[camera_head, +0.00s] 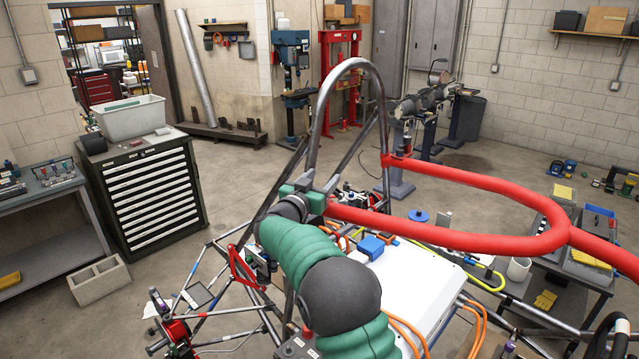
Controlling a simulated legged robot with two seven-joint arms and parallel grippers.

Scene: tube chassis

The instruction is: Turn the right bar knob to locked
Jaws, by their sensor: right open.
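The red padded bar (470,179) runs from the dark hoop (347,67) of the tube chassis, curves round at the right and comes back along a nearer length. The left end of that nearer length is by my right gripper (322,186). My right gripper is open, at the end of my green arm, with its dark fingers close to this bar end and the hoop's near leg. I cannot tell whether they touch. I cannot make out the bar knob; the gripper and arm cover part of this area. My left gripper is out of view.
A white panel (412,283) with a blue box (371,247) and orange cables lies under the bar. Thin chassis tubes spread at the lower left. A dark cart (577,268) stands at the right, and a drawer cabinet (151,196) at the left.

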